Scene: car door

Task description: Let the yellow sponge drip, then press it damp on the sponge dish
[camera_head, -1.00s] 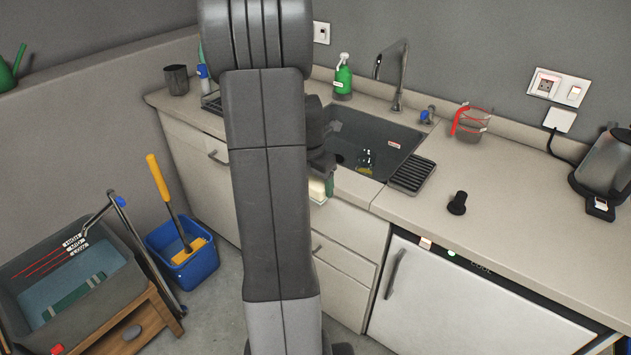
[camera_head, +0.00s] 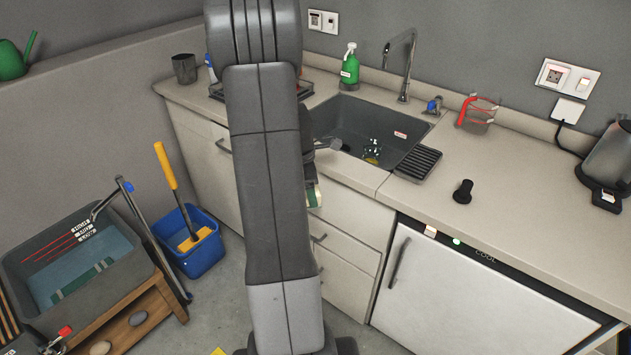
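My upright arm hides most of my gripper. A grey part at the sink's near edge (camera_head: 329,145) may belong to it, but its fingers are not clear. A small pale and green piece (camera_head: 314,194) shows below it, beside my arm; what holds it is hidden.
A tap (camera_head: 404,66), green spray bottle (camera_head: 349,68) and red-marked jug (camera_head: 478,113) stand along the back. A black knob-like item (camera_head: 462,191) and kettle (camera_head: 608,165) are farther right. A blue bucket (camera_head: 187,245) and grey tub (camera_head: 75,265) stand left.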

